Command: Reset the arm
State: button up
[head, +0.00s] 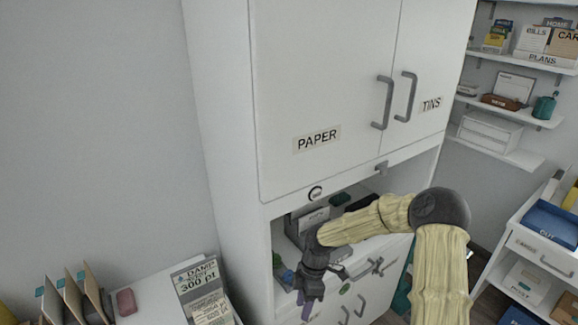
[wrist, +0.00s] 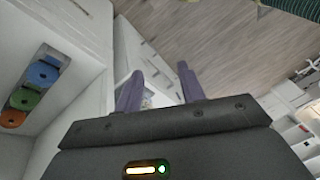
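My gripper (head: 308,302) hangs in front of the open middle section of the white cabinet (head: 225,140) in the head view, its dark purple fingers pointing down. In the wrist view my gripper (wrist: 158,88) shows two purple fingers spread apart. Nothing is between them, so it is open and empty. My arm, in a pale yellow cover with a dark elbow joint, reaches in from the lower right and hides part of the cabinet's lower doors.
Upper doors labelled PAPER (head: 317,139) and TINS (head: 431,104) are closed. Wall shelves (head: 510,110) and a white unit (head: 540,245) stand at right. Coloured discs (wrist: 42,74) show at left in the wrist view.

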jog(key=s+d+r+m+t+h, duration=0.1)
jog(key=s+d+r+m+t, duration=0.2)
jog(key=m, duration=0.7)
jog(key=s+d+r+m+t+h, duration=0.1)
jog(key=s+d+r+m+t, duration=0.1)
jog(key=s+d+r+m, duration=0.6)
jog(key=s+r+m, duration=0.2)
jog(key=s+r, duration=0.1)
jog(key=r, duration=0.2)
jog(key=shift+s+d+r+t, duration=0.15)
jog(key=shift+s+r+t, duration=0.15)
jog(key=shift+s+t, duration=0.1)
jog(key=shift+w, duration=0.1)
